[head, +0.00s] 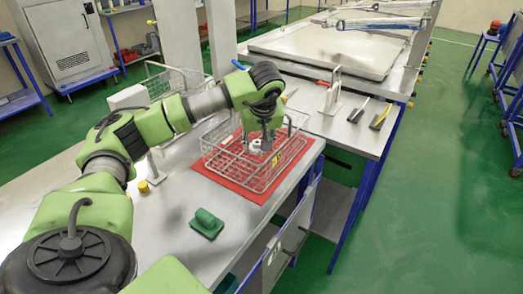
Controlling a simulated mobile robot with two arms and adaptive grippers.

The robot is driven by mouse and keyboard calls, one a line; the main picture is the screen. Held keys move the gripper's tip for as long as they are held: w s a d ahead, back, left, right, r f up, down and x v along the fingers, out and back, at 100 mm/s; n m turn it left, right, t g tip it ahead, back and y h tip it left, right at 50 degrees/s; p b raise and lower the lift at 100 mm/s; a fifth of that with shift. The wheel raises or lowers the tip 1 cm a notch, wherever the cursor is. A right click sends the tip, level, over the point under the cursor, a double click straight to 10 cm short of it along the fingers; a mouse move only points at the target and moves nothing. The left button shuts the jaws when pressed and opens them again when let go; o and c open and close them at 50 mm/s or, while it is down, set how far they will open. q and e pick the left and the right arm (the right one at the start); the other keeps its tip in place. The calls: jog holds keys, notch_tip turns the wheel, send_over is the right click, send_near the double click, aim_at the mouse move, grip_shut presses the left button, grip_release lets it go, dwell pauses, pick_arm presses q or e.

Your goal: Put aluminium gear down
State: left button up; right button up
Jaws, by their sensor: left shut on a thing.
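My left gripper (265,147) points down into a wire basket (228,165) on a red mat (297,165). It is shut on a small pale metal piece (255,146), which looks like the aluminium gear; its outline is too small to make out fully. The piece is inside the basket's outline; I cannot tell if it touches the bottom. The basket's wires and the fingers partly hide it. My right gripper is not in view.
A small yellow-and-black item (277,158) shows in the basket. A second wire basket (170,82) stands behind my arm. Brushes (381,117) lie on the table at the right. Bare bench surrounds the green block.

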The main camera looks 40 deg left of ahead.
aim_at(262, 162)
pick_arm(q)
jog(key=shift+w+d+f, duration=0.15)
jog(key=shift+w+f, duration=0.25)
jog(key=shift+f, duration=0.05)
jog(key=f, duration=0.1)
jog(key=f+p, duration=0.1)
jog(key=f, duration=0.1)
jog(key=shift+w+f, duration=0.3)
jog(key=shift+f, duration=0.05)
jog(key=o, duration=0.7)
jog(key=shift+f, duration=0.15)
jog(key=o, duration=0.4)
